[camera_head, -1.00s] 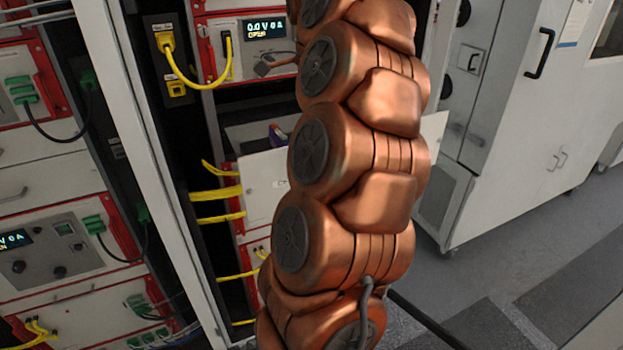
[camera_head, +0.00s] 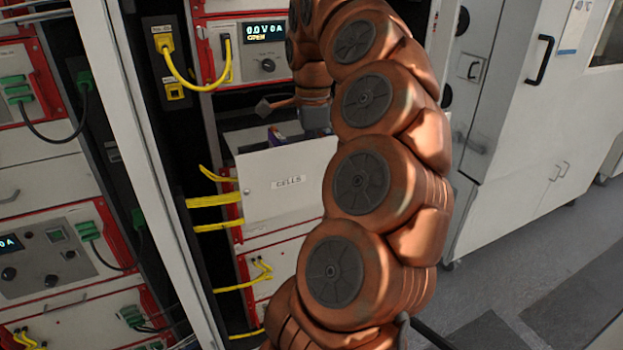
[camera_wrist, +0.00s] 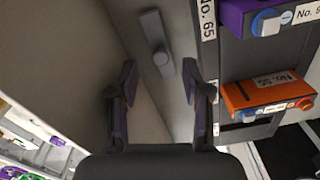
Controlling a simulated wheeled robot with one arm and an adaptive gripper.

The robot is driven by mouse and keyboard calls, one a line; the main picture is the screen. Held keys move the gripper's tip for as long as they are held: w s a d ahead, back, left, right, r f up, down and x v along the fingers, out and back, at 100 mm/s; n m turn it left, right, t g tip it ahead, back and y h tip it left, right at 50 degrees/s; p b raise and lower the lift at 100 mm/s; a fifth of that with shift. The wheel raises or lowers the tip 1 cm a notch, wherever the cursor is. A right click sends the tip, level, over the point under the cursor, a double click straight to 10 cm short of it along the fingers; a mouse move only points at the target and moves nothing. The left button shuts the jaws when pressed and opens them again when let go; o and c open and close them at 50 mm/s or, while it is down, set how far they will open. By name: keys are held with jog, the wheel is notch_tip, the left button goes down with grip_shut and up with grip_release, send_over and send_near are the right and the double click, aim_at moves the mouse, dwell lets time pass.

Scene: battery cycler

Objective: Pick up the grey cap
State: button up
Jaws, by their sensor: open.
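A grey piece that looks like the grey cap (camera_wrist: 153,28) lies on the grey floor of the open drawer in the wrist view. It is a narrow block with a rounded part at its near end. My gripper (camera_wrist: 160,84) is open and empty, its two dark purplish fingers on either side of the view just short of the rounded part. No contact shows. In the head view my wrist (camera_head: 315,115) reaches down into the drawer marked CELLS (camera_head: 280,190); my fingers and the cap are hidden there.
An orange cell (camera_wrist: 262,96) and a purple cell (camera_wrist: 250,14) with a blue cap sit in a dark rack (camera_wrist: 232,62) right of my gripper. A drawer wall (camera_wrist: 60,70) stands close on the left. Yellow cables (camera_head: 215,200) hang left of the drawer.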

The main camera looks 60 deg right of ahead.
jog(key=shift+f+p, duration=0.65)
jog(key=shift+f, duration=1.15)
grip_shut()
